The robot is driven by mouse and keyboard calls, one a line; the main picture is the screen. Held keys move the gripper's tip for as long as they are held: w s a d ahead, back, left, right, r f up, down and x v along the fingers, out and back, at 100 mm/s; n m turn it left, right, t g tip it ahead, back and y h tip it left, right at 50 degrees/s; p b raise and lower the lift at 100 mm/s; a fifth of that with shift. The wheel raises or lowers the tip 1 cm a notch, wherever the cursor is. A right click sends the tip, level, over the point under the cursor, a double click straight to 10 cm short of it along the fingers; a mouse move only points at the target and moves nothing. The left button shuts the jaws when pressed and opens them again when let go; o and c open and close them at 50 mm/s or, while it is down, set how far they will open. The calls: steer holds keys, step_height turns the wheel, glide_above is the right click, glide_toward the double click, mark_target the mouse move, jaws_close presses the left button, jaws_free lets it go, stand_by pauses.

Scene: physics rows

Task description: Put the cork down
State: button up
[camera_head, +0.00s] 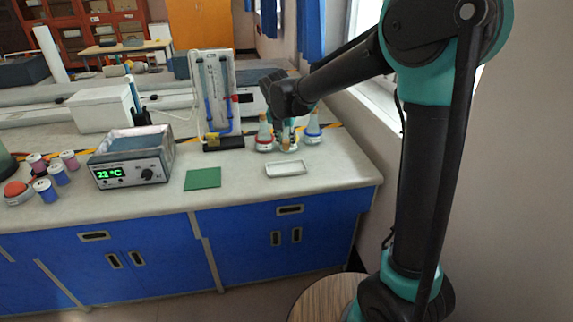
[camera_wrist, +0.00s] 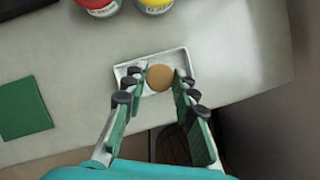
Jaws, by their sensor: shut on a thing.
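The cork (camera_wrist: 160,77) is a round tan-brown stopper between the fingertips of my gripper (camera_wrist: 161,75) in the wrist view. The fingers are shut on its sides. Behind it in that view lies a small white rectangular tray (camera_wrist: 182,58); the gap between cork and tray is hard to judge. In the head view, my gripper (camera_head: 288,139) is over the right part of the bench, among the flasks, and the white tray (camera_head: 287,173) lies just in front of it.
A red-labelled flask (camera_head: 264,142) and a blue-labelled flask (camera_head: 312,133) stand behind the tray. A yellow-topped flask (camera_wrist: 154,4) shows in the wrist view. A green mat (camera_head: 203,179) lies left of the tray, with a heater box (camera_head: 128,172) beyond. The bench's front edge is close.

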mark_target(287, 168)
step_height(287, 168, down, 10)
steer(key=shift+f, duration=0.1)
stand_by(0.4)
steer(key=o, duration=0.7)
steer(key=shift+f, duration=0.1)
steer(key=shift+o, duration=0.2)
